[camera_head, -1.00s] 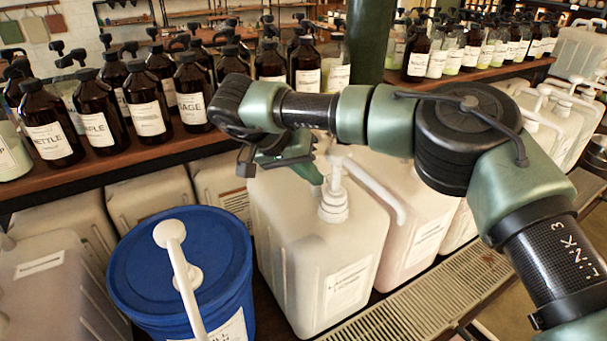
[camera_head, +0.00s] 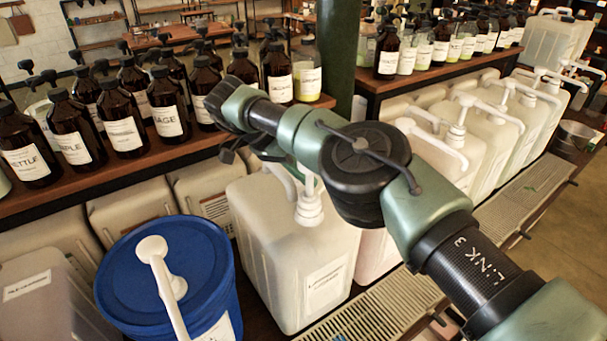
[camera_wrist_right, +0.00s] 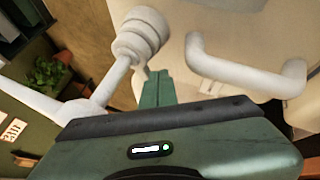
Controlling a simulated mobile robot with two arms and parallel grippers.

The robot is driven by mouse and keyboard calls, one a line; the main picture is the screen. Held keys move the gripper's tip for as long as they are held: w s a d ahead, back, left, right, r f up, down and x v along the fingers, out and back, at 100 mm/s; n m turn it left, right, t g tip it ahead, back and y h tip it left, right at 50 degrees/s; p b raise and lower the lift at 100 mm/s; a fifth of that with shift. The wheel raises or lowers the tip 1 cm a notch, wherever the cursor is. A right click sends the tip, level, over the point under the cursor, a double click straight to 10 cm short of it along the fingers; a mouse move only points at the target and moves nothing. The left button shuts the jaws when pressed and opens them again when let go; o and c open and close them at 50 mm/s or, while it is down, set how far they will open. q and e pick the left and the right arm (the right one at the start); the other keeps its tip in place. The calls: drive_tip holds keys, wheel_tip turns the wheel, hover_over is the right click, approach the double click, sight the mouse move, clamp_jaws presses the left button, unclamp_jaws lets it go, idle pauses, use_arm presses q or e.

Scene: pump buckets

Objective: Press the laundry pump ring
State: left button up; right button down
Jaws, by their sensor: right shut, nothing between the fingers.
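The laundry jug (camera_head: 285,265) is a large cream container with a laundry label, on the lower shelf in the middle of the head view. Its white pump (camera_head: 309,208) stands on top; the pump's upper part is partly hidden by my right arm. My right gripper (camera_head: 232,152) is above the jug's back left, mostly hidden behind my wrist. In the right wrist view its green fingers (camera_wrist_right: 155,88) are shut and empty. A white pump collar and stem (camera_wrist_right: 140,38) show just left of the fingertips; whether they touch is unclear. My left gripper is not in view.
A blue bucket (camera_head: 215,285) with a white pump stands left of the jug. Brown bottles (camera_head: 125,125) line the wooden shelf (camera_head: 180,150) behind. More cream jugs (camera_head: 490,140) with pumps stand at right. A slatted drip grate (camera_head: 375,315) runs in front.

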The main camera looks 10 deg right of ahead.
use_arm(q)
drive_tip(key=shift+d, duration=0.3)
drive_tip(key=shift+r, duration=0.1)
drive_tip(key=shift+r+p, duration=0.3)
drive_tip(key=shift+p, duration=0.05)
use_arm(e)
drive_tip(key=shift+s+a, duration=0.25)
drive_tip(key=shift+s, duration=0.55)
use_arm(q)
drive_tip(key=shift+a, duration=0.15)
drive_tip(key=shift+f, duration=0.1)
use_arm(e)
drive_tip(key=shift+w, duration=0.2)
